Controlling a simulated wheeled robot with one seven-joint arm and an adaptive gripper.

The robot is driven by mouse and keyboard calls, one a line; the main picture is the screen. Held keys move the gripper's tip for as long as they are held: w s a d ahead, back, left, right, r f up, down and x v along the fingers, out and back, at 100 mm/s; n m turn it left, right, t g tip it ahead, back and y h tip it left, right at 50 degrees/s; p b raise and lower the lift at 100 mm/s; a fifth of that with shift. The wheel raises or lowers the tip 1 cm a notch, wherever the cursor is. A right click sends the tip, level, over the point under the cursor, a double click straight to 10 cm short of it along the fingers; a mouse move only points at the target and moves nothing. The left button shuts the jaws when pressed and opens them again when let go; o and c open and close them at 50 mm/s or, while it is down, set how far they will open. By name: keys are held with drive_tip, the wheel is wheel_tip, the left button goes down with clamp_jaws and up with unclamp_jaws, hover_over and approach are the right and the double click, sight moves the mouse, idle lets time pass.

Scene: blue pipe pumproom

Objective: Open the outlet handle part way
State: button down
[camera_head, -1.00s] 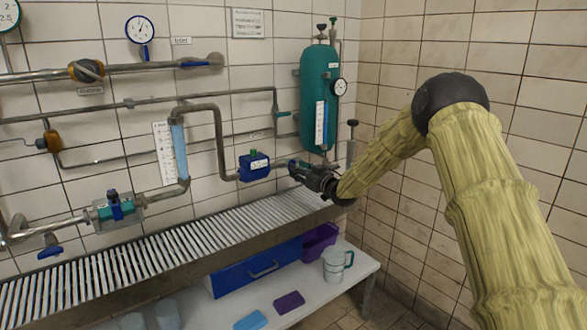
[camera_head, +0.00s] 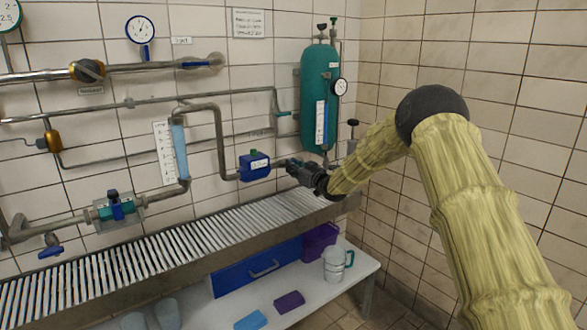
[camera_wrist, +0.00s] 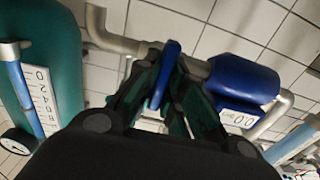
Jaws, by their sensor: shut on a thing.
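The outlet handle is a blue lever (camera_wrist: 170,58) on the grey pipe, just beside the blue meter box (camera_wrist: 243,80) in the wrist view. My gripper (camera_wrist: 166,78) is shut on this lever, with one dark finger on each side of it. In the head view my gripper (camera_head: 291,166) is at the pipe just right of the blue meter box (camera_head: 254,166), and it hides most of the handle there. The exact angle of the handle is hard to tell.
A green tank (camera_head: 319,85) with a gauge stands above and right of my gripper. A slatted metal grate (camera_head: 190,240) runs below the pipes. A low white table (camera_head: 310,300) holds a jug (camera_head: 333,265) and a purple bin (camera_head: 318,242). The tiled wall is close on the right.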

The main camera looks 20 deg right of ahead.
drive_tip(key=shift+n, duration=0.3)
drive_tip(key=n+b, duration=0.1)
drive_tip(key=n, duration=0.1)
drive_tip(key=n+b, duration=0.1)
drive_tip(key=shift+a+f+n, duration=0.1)
drive_tip(key=shift+f+n, duration=0.1)
drive_tip(key=shift+n, duration=0.2)
drive_tip(key=n+b, duration=0.3)
drive_tip(key=n, duration=0.2)
drive_tip(key=shift+s+a+f, duration=0.1)
drive_tip(key=shift+a, duration=0.05)
drive_tip(key=n+b, duration=0.3)
drive_tip(key=n, duration=0.1)
drive_tip(key=shift+f+n, duration=0.1)
drive_tip(key=shift+n, duration=0.3)
drive_tip(key=shift+n+b, duration=1.4)
drive_tip(key=shift+n, duration=0.5)
drive_tip(key=c, duration=1.5)
unclamp_jaws()
